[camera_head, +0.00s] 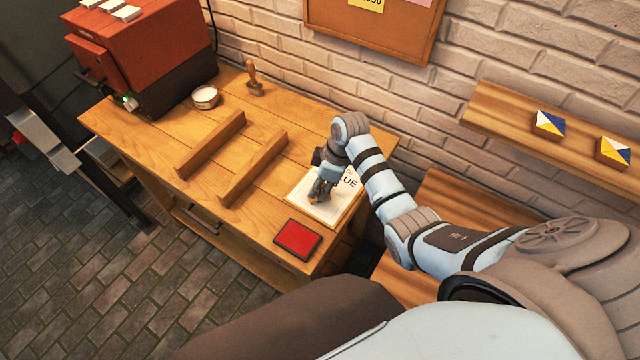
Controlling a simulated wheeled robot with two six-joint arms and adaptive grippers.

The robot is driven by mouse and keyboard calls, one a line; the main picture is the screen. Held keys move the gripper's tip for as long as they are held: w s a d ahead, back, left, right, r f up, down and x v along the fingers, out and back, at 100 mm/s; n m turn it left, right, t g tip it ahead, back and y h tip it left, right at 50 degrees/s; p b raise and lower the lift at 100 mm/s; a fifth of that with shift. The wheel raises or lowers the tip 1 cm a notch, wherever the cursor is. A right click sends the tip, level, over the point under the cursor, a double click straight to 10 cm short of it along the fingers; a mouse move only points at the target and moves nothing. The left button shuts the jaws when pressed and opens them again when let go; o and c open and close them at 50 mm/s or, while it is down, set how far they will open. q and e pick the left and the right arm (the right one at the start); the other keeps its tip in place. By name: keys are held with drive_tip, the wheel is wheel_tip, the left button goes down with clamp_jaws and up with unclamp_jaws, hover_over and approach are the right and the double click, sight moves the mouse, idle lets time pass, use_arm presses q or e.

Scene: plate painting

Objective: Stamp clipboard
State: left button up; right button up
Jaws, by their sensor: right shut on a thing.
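The clipboard with its white printed sheet (322,211) lies flat near the right end of the wooden workbench. My right gripper (319,192) is over the sheet, pointing down, and covers part of its print. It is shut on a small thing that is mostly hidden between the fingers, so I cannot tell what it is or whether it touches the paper. A red ink pad (298,238) in a dark case lies in front of the clipboard at the bench edge. A wooden-handled stamp (254,80) stands upright at the back of the bench. My left gripper is not in view.
Two wooden rails (252,170) lie across the middle of the workbench (300,142). A red oven-like box (142,62) and a small round white dish (205,97) are at the back left. A wall shelf (500,112) with two patterned tiles is at right.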

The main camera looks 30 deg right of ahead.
drive_tip(key=shift+f, duration=0.1)
idle(1.1)
drive_tip(key=shift+r, duration=3.55)
